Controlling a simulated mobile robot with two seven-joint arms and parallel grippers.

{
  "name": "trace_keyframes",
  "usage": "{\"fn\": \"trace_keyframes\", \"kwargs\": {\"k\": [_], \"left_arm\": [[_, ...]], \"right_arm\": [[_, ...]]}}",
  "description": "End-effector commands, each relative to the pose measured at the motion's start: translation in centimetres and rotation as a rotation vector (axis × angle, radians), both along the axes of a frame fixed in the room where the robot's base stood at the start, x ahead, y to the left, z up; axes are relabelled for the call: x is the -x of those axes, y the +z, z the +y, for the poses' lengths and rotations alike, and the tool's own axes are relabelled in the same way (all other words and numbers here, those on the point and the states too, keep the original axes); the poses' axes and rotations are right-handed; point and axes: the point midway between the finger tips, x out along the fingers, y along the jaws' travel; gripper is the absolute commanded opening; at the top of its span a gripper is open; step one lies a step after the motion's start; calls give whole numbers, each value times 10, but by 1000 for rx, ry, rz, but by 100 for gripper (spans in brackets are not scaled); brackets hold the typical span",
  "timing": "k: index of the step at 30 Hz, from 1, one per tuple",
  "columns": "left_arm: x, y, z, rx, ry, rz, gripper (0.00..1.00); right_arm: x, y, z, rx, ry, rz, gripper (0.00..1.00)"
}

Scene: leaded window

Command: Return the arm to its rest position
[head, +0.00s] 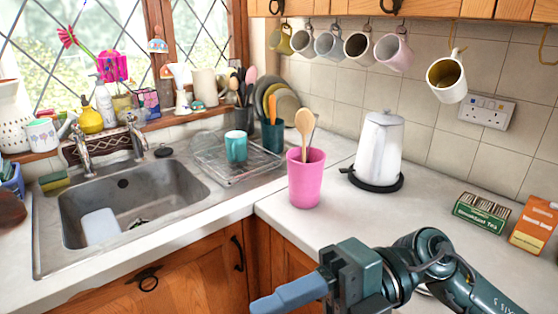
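My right arm comes in from the lower right. Its dark grey-green gripper (262,305) is low in the picture, in front of the counter edge and the wooden cupboards. A blue-grey tapered piece points left from the gripper body; I see it only from the side and cannot tell whether the fingers are open or shut. No clear gap or held object shows. My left arm and gripper are not in view.
On the counter stand a pink cup (306,180) with a wooden spoon, a white kettle (380,150), a green tea box (482,213) and an orange box (535,226). Several mugs hang above, one white mug (446,78) lowest. The sink (130,195) is left.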

Motion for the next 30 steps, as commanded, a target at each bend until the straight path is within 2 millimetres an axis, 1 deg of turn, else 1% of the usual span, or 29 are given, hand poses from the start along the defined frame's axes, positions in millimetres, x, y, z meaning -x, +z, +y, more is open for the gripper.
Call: {"fn": "trace_keyframes", "kwargs": {"k": [1,2,3,5,6,7,8,9,10,11,12,13,14,15,17,18,20,21,24,25,27,30], "left_arm": [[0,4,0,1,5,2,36],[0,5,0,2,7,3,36],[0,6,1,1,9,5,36],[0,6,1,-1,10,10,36],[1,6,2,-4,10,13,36],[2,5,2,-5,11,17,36],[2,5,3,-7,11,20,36],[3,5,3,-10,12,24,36],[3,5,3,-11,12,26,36],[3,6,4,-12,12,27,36],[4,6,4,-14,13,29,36],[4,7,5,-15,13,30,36],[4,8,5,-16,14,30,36],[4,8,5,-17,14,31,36],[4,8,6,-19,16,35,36],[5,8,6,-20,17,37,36],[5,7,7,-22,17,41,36],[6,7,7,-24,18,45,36],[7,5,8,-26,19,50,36],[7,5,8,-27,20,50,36],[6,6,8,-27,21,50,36],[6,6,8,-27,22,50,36]], "right_arm": [[-9,13,6,-142,-68,116,49],[-17,19,7,-220,-119,177,49],[-30,25,6,-315,-195,260,49],[-54,27,0,-438,-328,390,49],[-71,22,-7,-505,-427,481,49],[-84,16,-13,-548,-505,549,49],[-96,6,-20,-583,-588,620,49],[-112,-11,-31,-618,-704,711,49],[-122,-27,-39,-634,-792,784,49],[-130,-45,-48,-643,-882,858,49],[-138,-73,-61,-641,-1003,953,49],[-141,-94,-70,-632,-1086,1020,49],[-141,-116,-78,-616,-1164,1085,49],[-138,-145,-89,-585,-1264,1165,49],[-128,-188,-102,-524,-1398,1282,49],[-117,-213,-110,-477,-1474,1354,49],[-99,-248,-119,-403,-1572,1449,49],[-86,-268,-124,-354,-1626,1505,49],[-56,-304,-132,-247,-1720,1614,49],[-49,-312,-134,-222,-1739,1638,49],[-36,-324,-136,-176,-1769,1679,49],[-27,-332,-137,-143,-1788,1706,49]]}}
